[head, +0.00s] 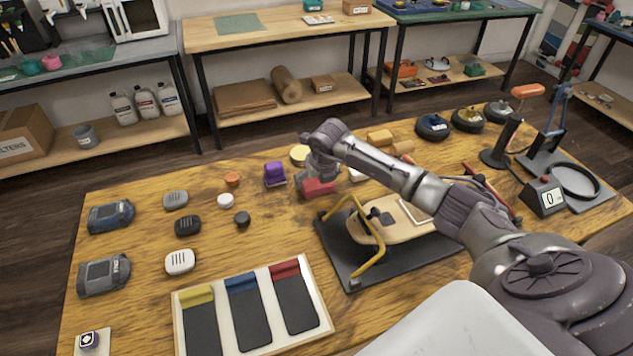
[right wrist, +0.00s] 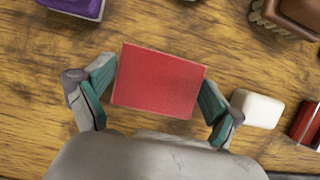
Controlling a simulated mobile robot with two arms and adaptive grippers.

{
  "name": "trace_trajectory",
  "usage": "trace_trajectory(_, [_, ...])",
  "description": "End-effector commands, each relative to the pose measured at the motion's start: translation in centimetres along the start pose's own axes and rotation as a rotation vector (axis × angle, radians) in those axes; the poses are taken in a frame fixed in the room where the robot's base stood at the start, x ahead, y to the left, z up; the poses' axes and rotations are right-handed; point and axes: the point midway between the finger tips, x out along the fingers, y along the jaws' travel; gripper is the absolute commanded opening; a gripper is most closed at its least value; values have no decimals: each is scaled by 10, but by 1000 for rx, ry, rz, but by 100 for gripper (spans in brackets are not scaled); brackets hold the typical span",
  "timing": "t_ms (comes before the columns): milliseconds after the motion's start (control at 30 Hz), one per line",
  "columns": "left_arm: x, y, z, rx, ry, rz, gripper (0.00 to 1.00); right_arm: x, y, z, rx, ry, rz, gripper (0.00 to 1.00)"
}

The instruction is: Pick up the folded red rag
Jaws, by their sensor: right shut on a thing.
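The folded red rag (head: 319,187) is at the middle of the wooden table in the head view, under my right gripper (head: 318,182). In the right wrist view the rag (right wrist: 158,80) is a flat red block between the two teal-padded fingers of my right gripper (right wrist: 157,92). The fingers are shut on its left and right sides. I cannot tell whether the rag touches the table. My left gripper is not in view.
A purple item (head: 275,174) stands left of the rag. A white block (right wrist: 255,110) is close to the right finger. A black mat with a yellow-armed clamp (head: 368,262) lies nearer. A tray with several coloured-top pads (head: 322,318) lies at front left.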

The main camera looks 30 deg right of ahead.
Motion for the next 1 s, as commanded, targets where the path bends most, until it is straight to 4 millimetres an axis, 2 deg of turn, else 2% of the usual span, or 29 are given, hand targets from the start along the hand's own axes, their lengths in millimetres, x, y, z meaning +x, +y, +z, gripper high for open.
trace_trajectory(167, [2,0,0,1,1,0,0,-10,0,5,0,-4,0,69])
trace_trajectory(333, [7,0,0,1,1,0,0,-37,0,17,-1,-7,0,69])
trace_trajectory(700, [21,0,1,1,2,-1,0,-85,-83,23,2,-3,-4,69])
trace_trajectory(833, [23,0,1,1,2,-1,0,-98,-101,25,1,-2,-2,69])
trace_trajectory(1000, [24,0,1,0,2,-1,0,-106,-114,26,0,-1,-1,69])
